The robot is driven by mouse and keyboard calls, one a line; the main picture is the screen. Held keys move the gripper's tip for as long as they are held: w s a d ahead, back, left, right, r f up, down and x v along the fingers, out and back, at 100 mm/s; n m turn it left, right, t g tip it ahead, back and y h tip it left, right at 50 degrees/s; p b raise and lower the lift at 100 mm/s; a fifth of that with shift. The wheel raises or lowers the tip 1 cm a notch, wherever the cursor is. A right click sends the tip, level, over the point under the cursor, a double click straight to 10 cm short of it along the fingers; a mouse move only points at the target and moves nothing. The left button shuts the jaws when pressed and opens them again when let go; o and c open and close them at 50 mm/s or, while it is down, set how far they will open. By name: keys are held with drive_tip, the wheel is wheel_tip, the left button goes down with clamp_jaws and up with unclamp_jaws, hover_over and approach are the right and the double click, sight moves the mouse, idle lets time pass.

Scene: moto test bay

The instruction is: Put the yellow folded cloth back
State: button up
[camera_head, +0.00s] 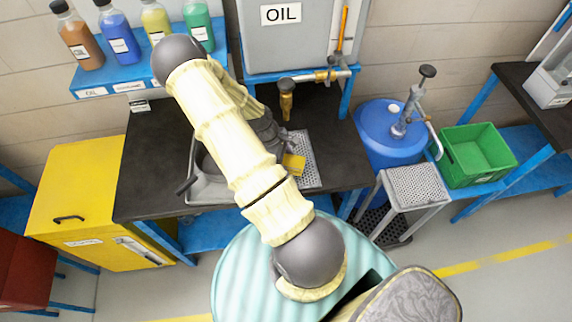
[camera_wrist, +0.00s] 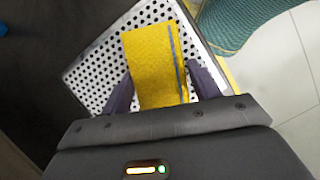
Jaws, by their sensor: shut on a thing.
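The yellow folded cloth (camera_wrist: 152,62) is between the two fingers of my gripper (camera_wrist: 164,88) in the wrist view. My gripper is shut on it. The cloth has a dark stripe along its right side. Behind it in that view is a white perforated tray (camera_wrist: 88,75); I cannot tell whether the cloth touches it. In the head view a small part of the cloth (camera_head: 294,163) shows beside my arm, over the perforated tray (camera_head: 309,172) on the dark bench. My arm hides most of the gripper there.
The dark bench (camera_head: 150,165) carries a grey basin (camera_head: 205,185) left of the tray. A brass tap (camera_head: 287,95) hangs from the oil tank (camera_head: 290,45) above. A blue drum (camera_head: 385,130), a perforated stand (camera_head: 415,185) and a green crate (camera_head: 475,155) are to the right. A yellow cabinet (camera_head: 80,200) is left.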

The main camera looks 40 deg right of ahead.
sight(286, 165)
wheel_tip(286, 165, down, 2)
drive_tip(key=shift+s+f+p, duration=0.1)
drive_tip(key=shift+p, duration=0.65)
drive_tip(key=shift+f, duration=0.65)
drive_tip(key=shift+f, duration=0.15)
drive_tip(key=o, duration=0.9)
drive_tip(key=shift+o, duration=0.2)
drive_tip(key=shift+r, duration=0.25)
drive_tip(key=b+v, duration=0.3)
drive_tip(key=v, duration=0.7)
drive_tip(key=shift+r, duration=0.2)
drive_tip(key=shift+v, duration=0.8)
